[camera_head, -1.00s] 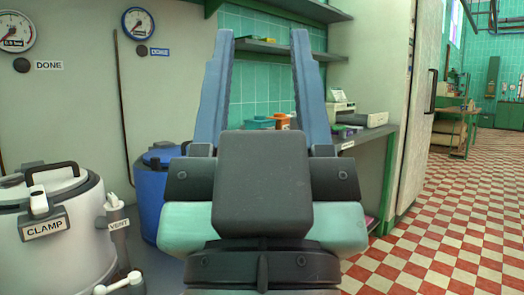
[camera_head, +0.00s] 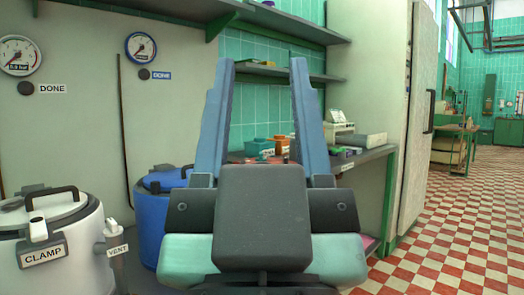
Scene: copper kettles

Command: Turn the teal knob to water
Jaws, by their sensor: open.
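My gripper (camera_head: 261,75) is in the middle of the view, with its two long blue fingers pointing up and spread apart. It is open, with nothing between the fingers. No teal knob shows clearly in this view. The body of my gripper hides part of the counter and the floor behind it.
A white kettle (camera_head: 75,268) labelled CLAMP, with a VENT fitting (camera_head: 114,247), stands at the lower left. A blue kettle (camera_head: 151,220) stands behind it. Gauges (camera_head: 141,47) hang on the wall. A counter (camera_head: 375,157) holds small boxes. The checkered floor (camera_head: 450,240) at right is clear.

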